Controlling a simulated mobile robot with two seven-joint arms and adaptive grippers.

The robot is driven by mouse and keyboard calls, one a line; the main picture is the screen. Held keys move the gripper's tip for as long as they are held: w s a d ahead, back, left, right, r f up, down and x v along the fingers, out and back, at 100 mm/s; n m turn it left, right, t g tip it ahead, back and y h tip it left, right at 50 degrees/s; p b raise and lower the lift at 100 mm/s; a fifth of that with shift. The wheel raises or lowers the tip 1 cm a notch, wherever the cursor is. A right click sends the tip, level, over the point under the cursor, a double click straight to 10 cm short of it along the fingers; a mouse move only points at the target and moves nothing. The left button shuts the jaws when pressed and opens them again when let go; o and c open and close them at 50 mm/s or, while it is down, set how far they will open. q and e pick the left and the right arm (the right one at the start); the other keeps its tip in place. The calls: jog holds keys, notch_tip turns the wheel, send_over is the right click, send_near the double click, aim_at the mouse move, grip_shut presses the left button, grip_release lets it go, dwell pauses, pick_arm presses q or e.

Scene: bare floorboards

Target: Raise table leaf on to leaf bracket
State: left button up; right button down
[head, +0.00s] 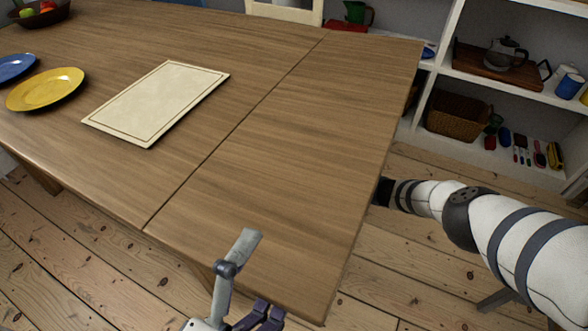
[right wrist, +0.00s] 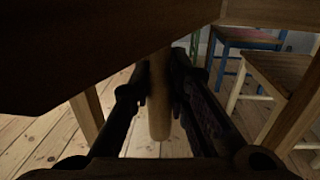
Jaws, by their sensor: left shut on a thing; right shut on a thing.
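The wooden table leaf (head: 310,160) forms the right end of the table and looks about level with the main top (head: 200,48), with a thin seam between them. My left gripper (head: 256,274) is at the leaf's near edge, one finger over the top and the other parts at the edge below, shut on the leaf. My right arm reaches under the leaf's right edge, so its gripper is hidden in the head view. In the right wrist view my right gripper (right wrist: 159,90) is shut on a rounded wooden bar, apparently the leaf bracket (right wrist: 159,122), beneath the dark wood underside (right wrist: 80,50).
A cream board (head: 157,103), a yellow plate (head: 46,89), a blue plate (head: 14,66) and a fruit bowl (head: 40,14) stand on the main top. The leaf is bare. White shelves (head: 480,85) stand at the right. Chairs (right wrist: 262,80) show beyond the table's underside.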

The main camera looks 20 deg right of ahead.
jog(key=shift+w+d+r, duration=0.15)
jog(key=shift+w+r, duration=0.05)
jog(key=shift+r, duration=0.05)
jog(key=c, duration=1.5)
grip_release()
jog(key=shift+f, duration=0.1)
jog(key=shift+s+d, duration=0.15)
jog(key=shift+s, duration=0.05)
jog(key=v, duration=1.1)
jog(key=shift+s+d, duration=0.15)
jog(key=shift+d, duration=0.05)
